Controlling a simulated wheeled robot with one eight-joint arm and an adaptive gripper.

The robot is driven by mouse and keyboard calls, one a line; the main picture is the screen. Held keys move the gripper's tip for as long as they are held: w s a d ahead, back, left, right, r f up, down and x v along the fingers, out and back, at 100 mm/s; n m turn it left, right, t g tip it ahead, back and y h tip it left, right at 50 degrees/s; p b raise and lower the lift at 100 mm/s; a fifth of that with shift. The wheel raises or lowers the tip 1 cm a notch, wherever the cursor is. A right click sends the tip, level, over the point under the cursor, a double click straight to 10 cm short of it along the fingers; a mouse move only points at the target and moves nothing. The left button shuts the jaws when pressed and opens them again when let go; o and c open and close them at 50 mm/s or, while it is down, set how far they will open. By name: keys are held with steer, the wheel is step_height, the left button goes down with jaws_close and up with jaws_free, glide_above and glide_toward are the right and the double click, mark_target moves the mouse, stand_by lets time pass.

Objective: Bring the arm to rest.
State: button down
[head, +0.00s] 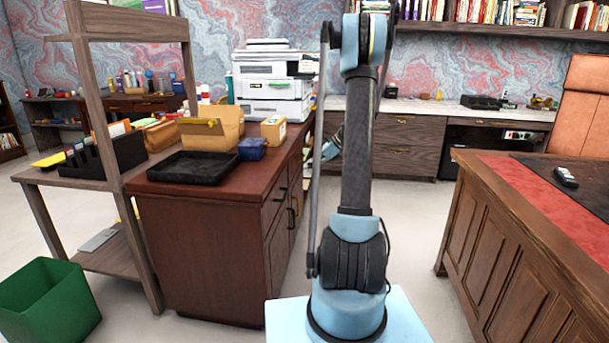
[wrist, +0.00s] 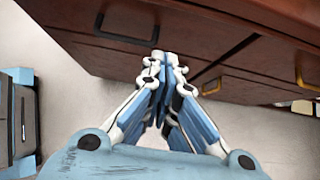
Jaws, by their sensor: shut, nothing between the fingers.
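In the wrist view my gripper (wrist: 166,60) is shut and empty, its blue and white fingers together. Its tips show against the front of the brown cabinet (wrist: 90,55), and I cannot tell how far apart they are. In the head view my arm rises upright from its blue base in the middle, bends at the top and comes back down behind itself. Only a small part of the hand end (head: 331,148) shows there, beside the cabinet's right side, and the rest is hidden by my upper arm.
The cabinet (head: 200,225) has dark handles and bears a black tray (head: 193,168), boxes and a printer (head: 272,85). A wooden desk (head: 500,225) stands at the right, a green bin (head: 50,300) at the lower left. Pale floor (head: 415,210) lies clear between cabinet and desk.

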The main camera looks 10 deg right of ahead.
steer(key=s+a+r+n+h, duration=0.1)
steer(key=s+a+r+n, duration=0.2)
steer(key=s, duration=0.5)
steer(key=s+a+r+n+h, duration=0.15)
steer(key=s+n, duration=0.25)
steer(key=s, duration=0.5)
steer(key=s+a+r+n+h, duration=0.15)
steer(key=s+r+n, duration=0.25)
steer(key=s, duration=0.4)
steer(key=s+d+f+n+h, duration=0.1)
steer(key=s+f+n, duration=0.2)
steer(key=s, duration=0.4)
steer(key=s+d+f+n+h, duration=0.1)
steer(key=s+f+n+h, duration=0.1)
steer(key=s, duration=0.6)
steer(key=s+d+f+n+h, duration=0.1)
steer(key=s+f+n, duration=0.3)
steer(key=s, duration=0.3)
steer(key=shift+s+d+f+n+h, duration=0.2)
steer(key=shift+s+d+n+h, duration=0.15)
steer(key=shift+n, duration=0.55)
